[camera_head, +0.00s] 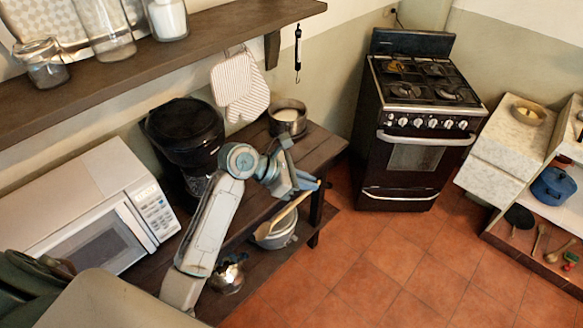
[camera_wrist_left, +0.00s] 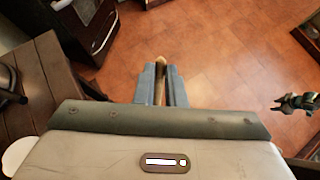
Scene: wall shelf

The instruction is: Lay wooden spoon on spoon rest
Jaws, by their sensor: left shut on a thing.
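My left gripper (camera_head: 306,182) is shut on the wooden spoon (camera_head: 286,212) and holds it in the air by the front edge of the dark wooden table. The spoon slants down to the left in the head view, towards a pot on the low shelf behind it. In the left wrist view a short piece of the spoon (camera_wrist_left: 161,62) shows between the fingertips of the left gripper (camera_wrist_left: 161,72). I cannot make out the spoon rest for certain; a small yellowish thing (camera_head: 396,66) lies on the stove top, too small to identify.
The stove (camera_head: 412,120) stands beyond the table (camera_head: 318,148). A metal pot (camera_head: 288,120), coffee maker (camera_head: 186,135) and microwave (camera_head: 95,210) stand along the table. A marble-topped cabinet (camera_head: 500,145) is at right. The tiled floor (camera_head: 390,265) between is clear.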

